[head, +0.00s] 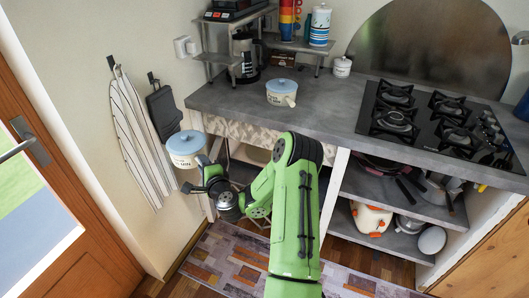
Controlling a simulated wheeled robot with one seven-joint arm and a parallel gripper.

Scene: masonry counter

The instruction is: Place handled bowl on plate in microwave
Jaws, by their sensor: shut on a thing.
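A cream handled bowl (187,152) with a blue top and dark lettering is held in the air at the left, in front of the wall and left of the counter. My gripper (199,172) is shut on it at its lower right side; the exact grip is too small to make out. A second, similar cream bowl (282,98) with a blue top and a short handle stands on the grey counter (325,115). I see no microwave and no plate in this view.
A black gas hob (435,120) is set in the counter at the right. A metal rack (232,62) holds a coffee pot and cups at the back left. A striped towel (140,135) hangs near the held bowl. Pans and pots stand on shelves under the counter.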

